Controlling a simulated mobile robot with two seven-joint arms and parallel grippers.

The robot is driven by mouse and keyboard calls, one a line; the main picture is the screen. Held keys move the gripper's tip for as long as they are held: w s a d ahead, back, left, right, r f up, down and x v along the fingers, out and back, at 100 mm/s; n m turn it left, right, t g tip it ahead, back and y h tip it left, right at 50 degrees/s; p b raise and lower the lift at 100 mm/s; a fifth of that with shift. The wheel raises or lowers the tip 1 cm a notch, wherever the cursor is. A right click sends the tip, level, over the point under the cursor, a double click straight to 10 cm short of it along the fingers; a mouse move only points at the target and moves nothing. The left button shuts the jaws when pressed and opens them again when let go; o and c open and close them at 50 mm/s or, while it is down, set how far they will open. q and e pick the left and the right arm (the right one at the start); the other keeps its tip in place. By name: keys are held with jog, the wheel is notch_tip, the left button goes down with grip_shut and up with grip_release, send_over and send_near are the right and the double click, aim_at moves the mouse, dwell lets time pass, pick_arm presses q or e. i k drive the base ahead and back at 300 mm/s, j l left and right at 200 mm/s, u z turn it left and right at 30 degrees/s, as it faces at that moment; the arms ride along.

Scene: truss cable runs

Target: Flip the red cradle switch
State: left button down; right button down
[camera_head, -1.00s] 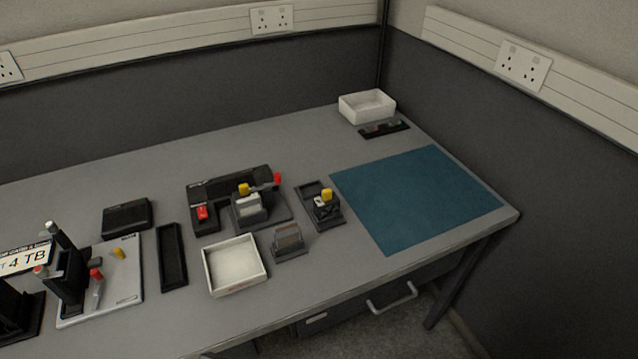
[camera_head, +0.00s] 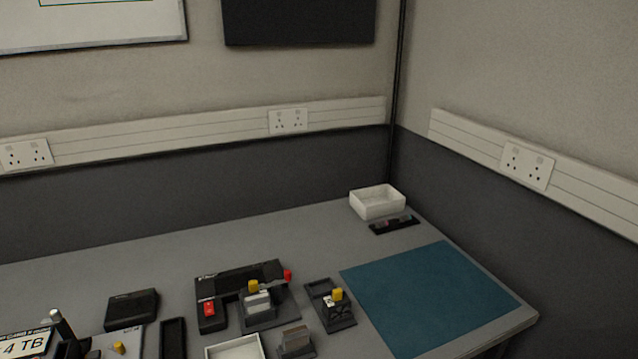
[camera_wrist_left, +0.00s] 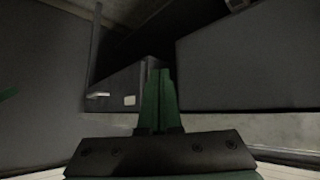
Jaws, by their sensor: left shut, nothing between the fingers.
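A black cradle (camera_head: 238,281) stands on the grey desk at the lower middle of the head view. A red switch (camera_head: 209,308) sits on its front left arm. A second red piece (camera_head: 288,275) shows at its right end. A grey block with a yellow top (camera_head: 254,289) stands at the cradle's front and hides part of it. My left gripper (camera_wrist_left: 158,75) shows only in the left wrist view, its green fingers together and empty, facing dark grey panels away from the cradle. My right gripper is in neither view.
A second yellow-topped holder (camera_head: 335,303), a white tray (camera_head: 235,347) and a small grey block (camera_head: 296,341) stand near the cradle. A black box (camera_head: 132,308) lies left. A blue mat (camera_head: 430,295) lies clear at right. A white bin (camera_head: 377,202) stands at the back corner.

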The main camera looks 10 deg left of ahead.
aim_at(209, 306)
jog(key=k+j+z, duration=0.2)
jog(key=j, duration=0.2)
jog(key=k+j+z, duration=0.2)
jog(key=j, duration=0.2)
jog(key=k+j+z, duration=0.2)
jog(key=i+j, duration=0.15)
jog(key=i, duration=0.25)
